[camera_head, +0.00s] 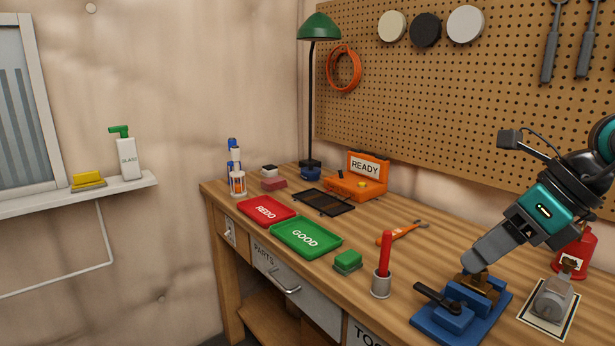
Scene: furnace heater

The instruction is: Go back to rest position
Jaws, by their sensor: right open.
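My right arm comes in from the right edge. My right gripper (474,264) points down and left, with its fingertips just above or at a brass-coloured part (484,285) on a blue fixture (458,318). It is open, and I cannot tell whether the fingers touch the part. The fixture has a black lever (437,297) and stands near the front of the wooden workbench (420,262). My left gripper is not in view.
A grey device (554,298) on a bordered mat and a red can (578,250) stand right of the fixture. A red-handled tool stands upright in a grey cup (381,284) to its left. Red (265,211) and green (306,238) trays lie further left. The pegboard (450,90) rises behind.

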